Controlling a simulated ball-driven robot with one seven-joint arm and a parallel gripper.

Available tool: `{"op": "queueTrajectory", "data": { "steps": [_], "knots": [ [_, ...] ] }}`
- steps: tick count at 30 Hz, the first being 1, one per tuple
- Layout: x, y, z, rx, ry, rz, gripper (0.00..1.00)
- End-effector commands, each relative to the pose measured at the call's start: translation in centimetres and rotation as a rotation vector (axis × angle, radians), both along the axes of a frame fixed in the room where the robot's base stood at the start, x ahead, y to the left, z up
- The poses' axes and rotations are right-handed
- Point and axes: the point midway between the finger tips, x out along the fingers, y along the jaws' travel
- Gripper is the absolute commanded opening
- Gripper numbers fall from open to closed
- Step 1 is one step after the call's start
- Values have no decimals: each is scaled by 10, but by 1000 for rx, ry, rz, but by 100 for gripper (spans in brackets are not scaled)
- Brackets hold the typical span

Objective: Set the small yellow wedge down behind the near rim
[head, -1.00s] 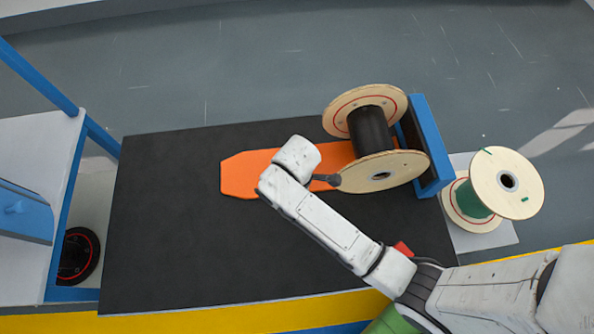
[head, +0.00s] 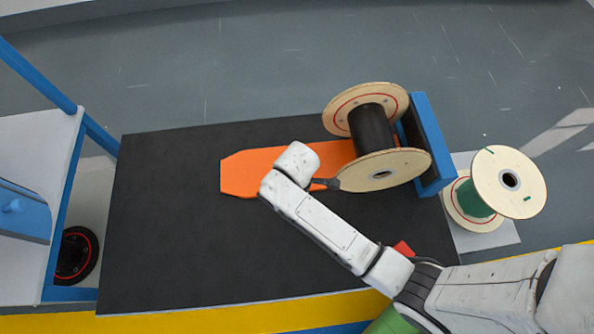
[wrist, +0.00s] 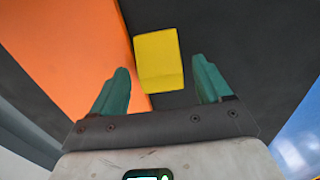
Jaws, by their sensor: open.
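The small yellow wedge (wrist: 159,58) shows in the wrist view, by the edge of the orange board (wrist: 70,45) and over the black mat (wrist: 215,30). My gripper (wrist: 160,72) is open, one teal finger on each side of the wedge with a visible gap to each. I cannot tell whether the wedge rests on a surface. In the head view my gripper (head: 328,184) is at the near wooden rim (head: 385,172) of the black-wound spool (head: 371,130); the wedge is hidden there.
The spool stands over the right part of the orange board (head: 240,173), beside a blue frame (head: 428,140). A green-wound spool (head: 508,180) stands farther right. A red piece (head: 403,249) shows beside my arm. The left part of the black mat (head: 160,220) is clear.

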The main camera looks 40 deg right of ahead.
Motion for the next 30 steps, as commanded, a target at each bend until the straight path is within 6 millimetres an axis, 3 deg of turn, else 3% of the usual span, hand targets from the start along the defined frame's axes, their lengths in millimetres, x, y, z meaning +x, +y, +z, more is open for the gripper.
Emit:
{"op": "queueTrajectory", "data": {
  "steps": [8, 21, 30],
  "knots": [
    [0, 0, 13, 0, -1, 0, 78],
    [1, 0, 97, 1, -3, 0, 78],
    [0, 0, 122, 0, 0, 0, 78]
  ]
}}
